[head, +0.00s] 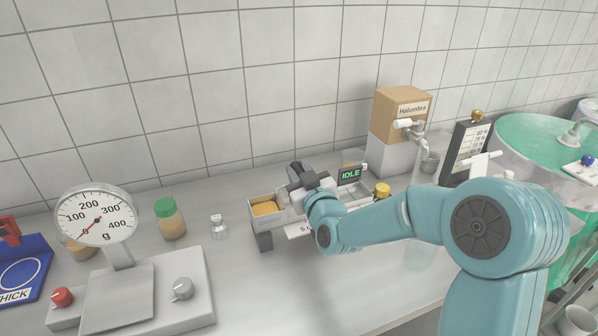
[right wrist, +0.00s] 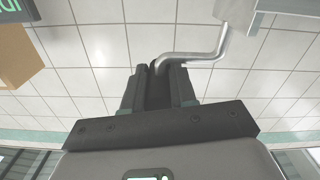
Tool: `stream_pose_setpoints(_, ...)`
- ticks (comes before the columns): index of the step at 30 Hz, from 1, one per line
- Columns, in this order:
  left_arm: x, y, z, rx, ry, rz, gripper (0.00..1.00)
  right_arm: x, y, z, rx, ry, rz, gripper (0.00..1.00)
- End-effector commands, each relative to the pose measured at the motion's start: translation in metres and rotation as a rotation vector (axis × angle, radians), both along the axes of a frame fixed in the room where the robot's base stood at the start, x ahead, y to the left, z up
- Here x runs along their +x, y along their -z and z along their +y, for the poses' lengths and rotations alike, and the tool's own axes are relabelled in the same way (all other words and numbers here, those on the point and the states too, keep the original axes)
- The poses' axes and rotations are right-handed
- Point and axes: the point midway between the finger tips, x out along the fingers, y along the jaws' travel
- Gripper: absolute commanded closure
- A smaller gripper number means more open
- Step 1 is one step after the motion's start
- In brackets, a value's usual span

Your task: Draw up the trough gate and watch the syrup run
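The filling trough (head: 264,228) stands at the middle of the bench, with amber syrup (head: 265,208) in its left end. A small screen (head: 350,175) on it reads IDLE. My right gripper (head: 300,172) is over the trough, and its arm covers much of the trough's right side. In the right wrist view, the dark fingers (right wrist: 160,88) are close together around the end of a bent metal rod (right wrist: 195,56), which looks like the gate handle. The gate plate itself is hidden. I see no syrup running. My left gripper is out of view.
A dial scale (head: 97,216) stands at the left, near a green-capped jar (head: 170,219) and a small clear bottle (head: 219,225). A Halumbra carton (head: 400,115) with a tap (head: 411,127) stands behind. The front middle bench is clear.

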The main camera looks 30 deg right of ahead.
Motion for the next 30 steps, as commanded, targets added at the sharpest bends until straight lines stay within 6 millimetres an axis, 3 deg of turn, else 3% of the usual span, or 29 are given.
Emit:
stream_pose_setpoints(5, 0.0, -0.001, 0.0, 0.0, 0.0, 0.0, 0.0, 0.0, -0.003, 0.0, 0.0, 0.001, -0.001, 1.0)
stream_pose_setpoints(12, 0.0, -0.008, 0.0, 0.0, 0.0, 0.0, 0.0, 0.0, -0.037, 0.0, -0.001, 0.001, -0.003, 1.0)
stream_pose_setpoints(20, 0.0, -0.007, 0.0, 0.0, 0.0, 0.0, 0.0, 0.0, -0.04, 0.0, -0.003, 0.001, -0.007, 1.0)
stream_pose_setpoints(21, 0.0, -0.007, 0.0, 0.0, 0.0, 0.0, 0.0, 0.001, -0.04, 0.0, -0.003, 0.0, -0.008, 0.67)
stream_pose_setpoints(22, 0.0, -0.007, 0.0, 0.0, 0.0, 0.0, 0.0, 0.0, -0.041, 0.0, -0.003, 0.001, -0.009, 0.63)
stream_pose_setpoints(30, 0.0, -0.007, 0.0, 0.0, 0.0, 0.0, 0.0, 0.0, -0.038, 0.0, -0.002, 0.0, -0.003, 0.63)
